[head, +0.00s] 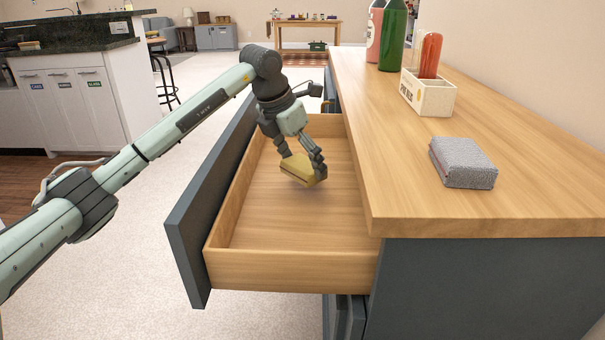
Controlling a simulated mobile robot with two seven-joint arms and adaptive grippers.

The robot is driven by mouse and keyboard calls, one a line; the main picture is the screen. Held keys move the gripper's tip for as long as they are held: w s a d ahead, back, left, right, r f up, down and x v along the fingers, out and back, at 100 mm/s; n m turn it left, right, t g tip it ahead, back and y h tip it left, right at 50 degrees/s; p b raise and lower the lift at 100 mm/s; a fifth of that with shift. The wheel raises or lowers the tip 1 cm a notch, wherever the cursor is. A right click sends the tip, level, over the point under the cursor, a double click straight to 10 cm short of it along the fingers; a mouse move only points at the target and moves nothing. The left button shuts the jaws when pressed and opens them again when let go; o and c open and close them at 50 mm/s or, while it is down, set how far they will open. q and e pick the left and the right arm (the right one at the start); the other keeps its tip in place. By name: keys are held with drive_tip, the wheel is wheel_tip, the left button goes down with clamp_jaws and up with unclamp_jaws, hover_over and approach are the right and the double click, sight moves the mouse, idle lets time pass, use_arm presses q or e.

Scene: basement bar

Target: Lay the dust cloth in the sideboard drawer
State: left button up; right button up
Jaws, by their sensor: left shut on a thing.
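The sideboard drawer (290,258) is pulled open, with a pale wood inside and a dark front panel. My left gripper (305,166) reaches down into the drawer and is shut on a folded yellow cloth (297,171), which looks like the dust cloth. The cloth is tilted and near the drawer's floor; I cannot tell whether it touches. The rest of the drawer looks empty, though its far end is partly hidden by my arm. My right gripper is not in view.
A counter with a stool (162,70) stands at the left. Open floor lies left of the drawer.

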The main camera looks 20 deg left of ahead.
sight(298, 165)
use_arm(q)
drive_tip(key=shift+f, duration=1.55)
drive_tip(key=shift+f, duration=0.1)
drive_tip(key=o, duration=1.1)
drive_tip(key=v, duration=1.2)
